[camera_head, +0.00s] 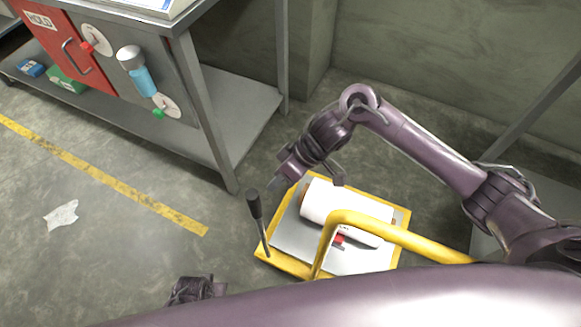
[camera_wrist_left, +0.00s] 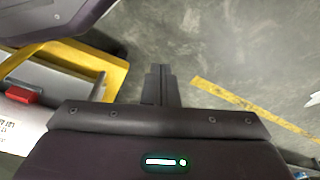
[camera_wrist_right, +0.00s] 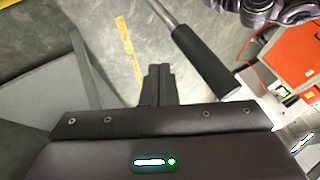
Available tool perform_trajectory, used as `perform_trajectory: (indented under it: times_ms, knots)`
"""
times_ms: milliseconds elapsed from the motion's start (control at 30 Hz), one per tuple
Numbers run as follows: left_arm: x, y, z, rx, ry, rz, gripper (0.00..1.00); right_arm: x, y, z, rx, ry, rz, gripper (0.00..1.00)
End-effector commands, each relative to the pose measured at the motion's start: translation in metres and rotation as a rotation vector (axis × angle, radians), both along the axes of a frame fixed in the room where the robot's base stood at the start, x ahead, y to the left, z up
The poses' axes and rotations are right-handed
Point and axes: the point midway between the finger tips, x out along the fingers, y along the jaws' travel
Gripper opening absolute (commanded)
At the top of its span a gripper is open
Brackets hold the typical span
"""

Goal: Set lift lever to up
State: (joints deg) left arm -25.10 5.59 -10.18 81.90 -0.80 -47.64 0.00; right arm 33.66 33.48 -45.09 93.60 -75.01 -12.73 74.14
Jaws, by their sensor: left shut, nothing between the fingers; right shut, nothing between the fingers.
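The lift lever (camera_head: 254,206) has a black grip on a thin metal rod. It stands at the left edge of the yellow-framed lift cart (camera_head: 264,255), tilted slightly left in the head view. The lever's grip (camera_wrist_right: 205,62) also shows in the right wrist view, just right of the fingers. My right gripper (camera_head: 274,186) is shut and empty, a little above and right of the grip, with a gap in the picture. Its fingers (camera_wrist_right: 158,78) are together. My left gripper (camera_head: 196,290) is low, left of the cart; its shut fingers (camera_wrist_left: 160,78) hold nothing.
A white film roll (camera_head: 335,203) lies on the cart's grey plate. A yellow handle bar (camera_head: 400,238) arches over the cart. A metal workbench (camera_head: 190,75) with a red door (camera_head: 62,45) stands behind left. Floor with a yellow line (camera_head: 120,190) is open at left.

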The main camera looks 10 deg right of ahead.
Motion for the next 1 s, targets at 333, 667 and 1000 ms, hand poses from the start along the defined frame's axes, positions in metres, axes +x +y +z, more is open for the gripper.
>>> perform_trajectory:
  times_ms: [333, 667, 1000]
  knots:
    - [-0.003, 0.001, -0.003, 0.002, 0.002, 0.001, 0.0, -0.021, 0.022, 0.002, 0.001, -0.002, 0.001, 0.0]
    - [-0.002, 0.002, -0.002, 0.002, 0.001, 0.001, 0.0, -0.022, 0.023, 0.003, 0.001, -0.002, 0.001, 0.0]
    - [-0.037, 0.013, -0.033, 0.01, 0.008, 0.01, 0.0, -0.061, 0.051, 0.005, 0.003, 0.003, 0.009, 0.0]
